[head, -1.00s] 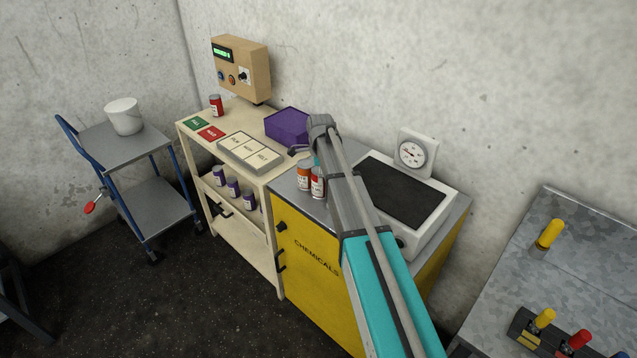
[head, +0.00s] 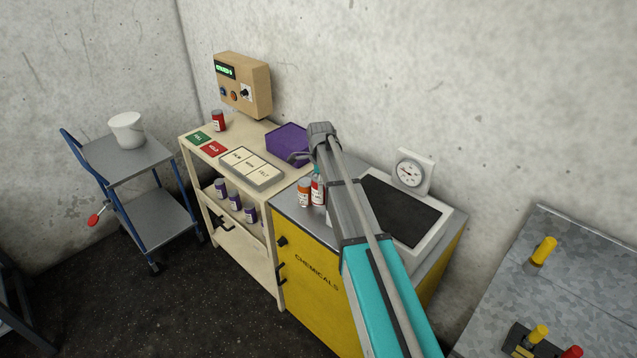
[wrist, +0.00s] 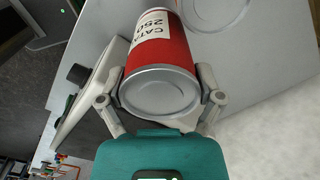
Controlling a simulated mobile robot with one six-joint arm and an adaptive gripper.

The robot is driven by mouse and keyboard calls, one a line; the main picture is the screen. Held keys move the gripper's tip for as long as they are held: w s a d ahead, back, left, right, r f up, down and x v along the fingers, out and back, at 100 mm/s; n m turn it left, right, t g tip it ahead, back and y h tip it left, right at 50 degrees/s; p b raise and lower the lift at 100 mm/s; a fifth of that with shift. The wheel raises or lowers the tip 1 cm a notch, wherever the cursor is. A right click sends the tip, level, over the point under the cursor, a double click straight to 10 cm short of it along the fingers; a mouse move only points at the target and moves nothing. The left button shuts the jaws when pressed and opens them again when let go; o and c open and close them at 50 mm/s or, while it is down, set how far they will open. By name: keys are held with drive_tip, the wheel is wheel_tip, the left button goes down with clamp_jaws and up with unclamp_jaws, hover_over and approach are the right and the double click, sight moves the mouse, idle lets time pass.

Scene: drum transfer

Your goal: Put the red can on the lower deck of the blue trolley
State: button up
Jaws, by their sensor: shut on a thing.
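My gripper (wrist: 160,98) is shut on a red can (wrist: 162,62) with a white label in the wrist view, one finger on each side of it. In the head view the held can is hidden behind my arm. The blue trolley (head: 112,207) stands at the far left in the head view, apart from my gripper. Its grey lower deck (head: 160,222) is bare. Another red can (head: 218,121) stands on the cream bench, beside the green and red plates.
A white bucket (head: 127,130) stands on the trolley's upper deck. A red-tipped lever (head: 97,219) sticks out at the trolley's left. The purple box (head: 289,143), orange bottle (head: 304,192), red-and-white bottle (head: 318,187) and gauge (head: 411,172) stand near my arm. Dark floor lies before the bench.

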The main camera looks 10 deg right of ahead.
wheel_tip(320, 180, up, 13)
drive_tip(key=p, duration=1.2)
drive_tip(key=shift+r, duration=0.15)
